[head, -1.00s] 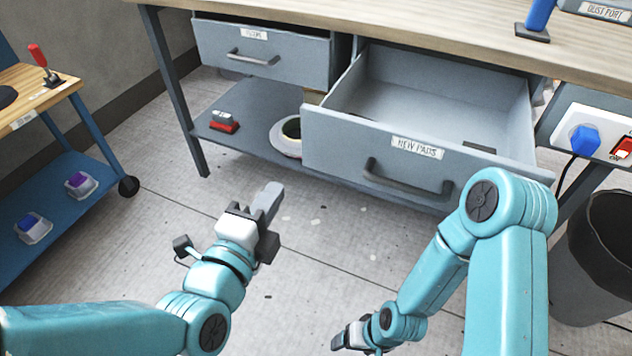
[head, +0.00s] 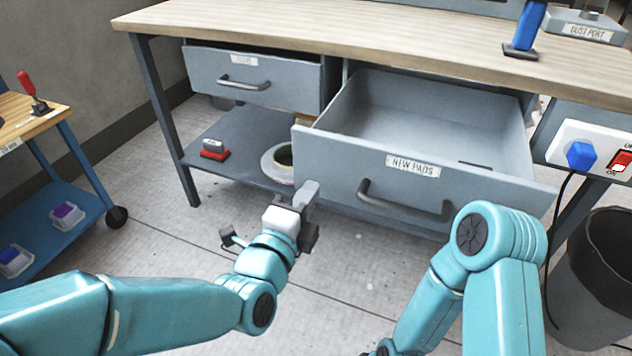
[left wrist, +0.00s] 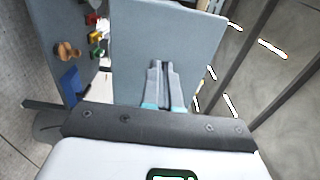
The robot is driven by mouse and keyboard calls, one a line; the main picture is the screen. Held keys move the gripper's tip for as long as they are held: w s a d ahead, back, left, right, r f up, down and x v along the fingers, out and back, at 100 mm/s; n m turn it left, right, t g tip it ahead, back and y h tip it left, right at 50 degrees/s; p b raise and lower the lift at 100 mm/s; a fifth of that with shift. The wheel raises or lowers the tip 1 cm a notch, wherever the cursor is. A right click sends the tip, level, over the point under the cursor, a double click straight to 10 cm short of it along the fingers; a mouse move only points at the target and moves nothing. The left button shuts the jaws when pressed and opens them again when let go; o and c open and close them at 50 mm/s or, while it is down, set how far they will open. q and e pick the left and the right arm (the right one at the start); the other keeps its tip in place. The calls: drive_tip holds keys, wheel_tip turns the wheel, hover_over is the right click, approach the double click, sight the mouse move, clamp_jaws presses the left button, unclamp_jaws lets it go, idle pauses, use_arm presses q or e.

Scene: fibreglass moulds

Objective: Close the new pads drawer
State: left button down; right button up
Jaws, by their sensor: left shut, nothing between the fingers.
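The new pads drawer (head: 345,165) hangs pulled out under the bench top, its label (head: 413,166) and dark bar handle (head: 405,205) facing me.
Another grey drawer (head: 255,77) sits slightly open to the left. The lower shelf (head: 235,150) holds a red-based block (head: 214,149) and a round roll (head: 279,160). A black bin (head: 600,275) stands at right, a blue cart (head: 30,210) at left.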

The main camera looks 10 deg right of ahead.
sight(323, 171)
use_arm(q)
drive_tip(key=x, duration=0.3)
drive_tip(key=shift+w+d+b, duration=0.2)
drive_tip(key=shift+w+b, duration=0.1)
drive_tip(key=shift+w+d, duration=0.1)
drive_tip(key=shift+w, duration=0.05)
